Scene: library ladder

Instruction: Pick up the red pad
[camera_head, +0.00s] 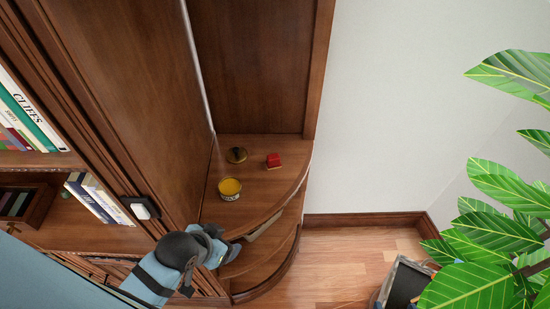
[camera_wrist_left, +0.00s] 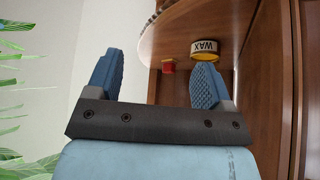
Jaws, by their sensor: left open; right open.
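The red pad (camera_head: 273,160) is a small red block on the upper corner shelf (camera_head: 285,184), right of the wax tin, near the back panel. It also shows small in the left wrist view (camera_wrist_left: 168,66), beyond and between the fingertips.
A bookcase with books (camera_head: 95,198) is on the left. A leafy plant (camera_head: 495,235) and a dark crate-like object (camera_head: 405,284) are on the right.

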